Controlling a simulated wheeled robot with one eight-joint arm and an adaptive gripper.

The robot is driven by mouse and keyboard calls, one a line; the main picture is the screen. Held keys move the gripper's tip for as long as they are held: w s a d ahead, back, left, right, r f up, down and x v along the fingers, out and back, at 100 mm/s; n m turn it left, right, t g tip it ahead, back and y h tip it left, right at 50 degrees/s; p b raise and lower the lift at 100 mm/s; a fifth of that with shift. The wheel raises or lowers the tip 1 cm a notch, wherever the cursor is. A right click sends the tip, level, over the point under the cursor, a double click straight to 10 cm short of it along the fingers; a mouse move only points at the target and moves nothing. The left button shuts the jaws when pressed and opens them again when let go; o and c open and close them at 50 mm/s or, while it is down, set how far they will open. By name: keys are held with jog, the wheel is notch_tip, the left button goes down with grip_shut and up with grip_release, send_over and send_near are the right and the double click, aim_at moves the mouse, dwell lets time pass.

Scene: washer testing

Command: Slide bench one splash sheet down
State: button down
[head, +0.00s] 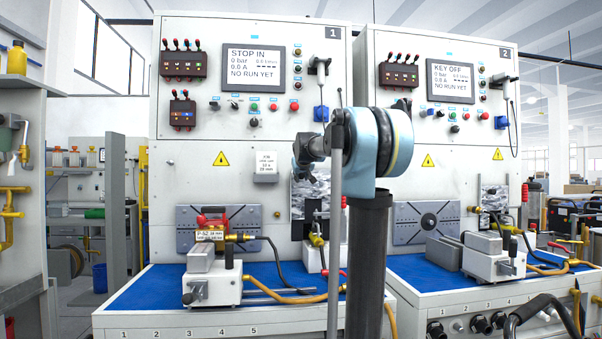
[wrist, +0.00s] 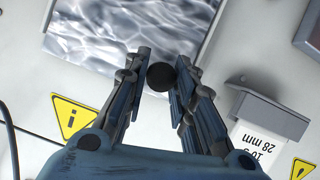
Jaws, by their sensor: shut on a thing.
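The bench one splash sheet (head: 303,194) is a clear, rippled panel on the front of the bench marked 1. In the head view my arm covers part of it. In the wrist view the sheet (wrist: 125,28) fills the upper middle, and a round black knob (wrist: 161,76) stands near its edge. My gripper (wrist: 163,80) has its two fingers on either side of this knob and is shut on it. In the head view my gripper (head: 303,158) is at the panel, at the top of the visible sheet; its fingertips are hard to make out.
Bench one's display (head: 253,65) reads STOP IN. A label card (head: 266,167) is left of my gripper. A blue work mat (head: 150,289) carries a vise (head: 212,286) and hoses below. Bench two (head: 440,160) stands to the right, with its own sheet (head: 493,197).

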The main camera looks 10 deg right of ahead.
send_near(300, 199)
jog(key=x, duration=0.4)
jog(key=shift+w+d, duration=0.15)
jog(key=shift+w, duration=0.1)
jog(key=c, duration=1.3)
grip_release()
jog(key=v, duration=1.2)
jog(key=shift+w, duration=0.1)
jog(key=shift+d, duration=0.1)
